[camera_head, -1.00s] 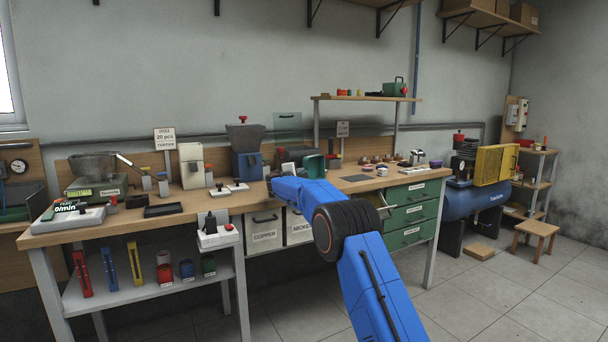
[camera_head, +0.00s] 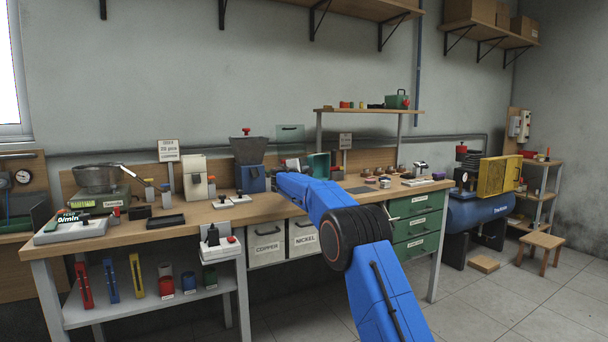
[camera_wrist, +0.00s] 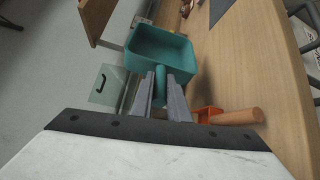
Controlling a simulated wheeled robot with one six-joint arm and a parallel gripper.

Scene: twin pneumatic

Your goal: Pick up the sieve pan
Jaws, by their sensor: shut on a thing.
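The sieve pan appears to be the teal open box with a short round handle (camera_wrist: 165,50). In the wrist view my gripper (camera_wrist: 161,88) is shut on its handle, with a finger on each side. The pan points away from my wrist, its open side facing the camera. In the head view the pan (camera_head: 319,164) shows as a small green-teal shape above the bench, just beyond the end of my blue arm. My fingers are hard to make out there.
An orange tool with a wooden handle (camera_wrist: 233,116) lies on the bench beside my gripper. A clear plate with a black handle (camera_wrist: 106,84) stands near the pan. A grey bowl (camera_head: 96,178) sits on a scale further left.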

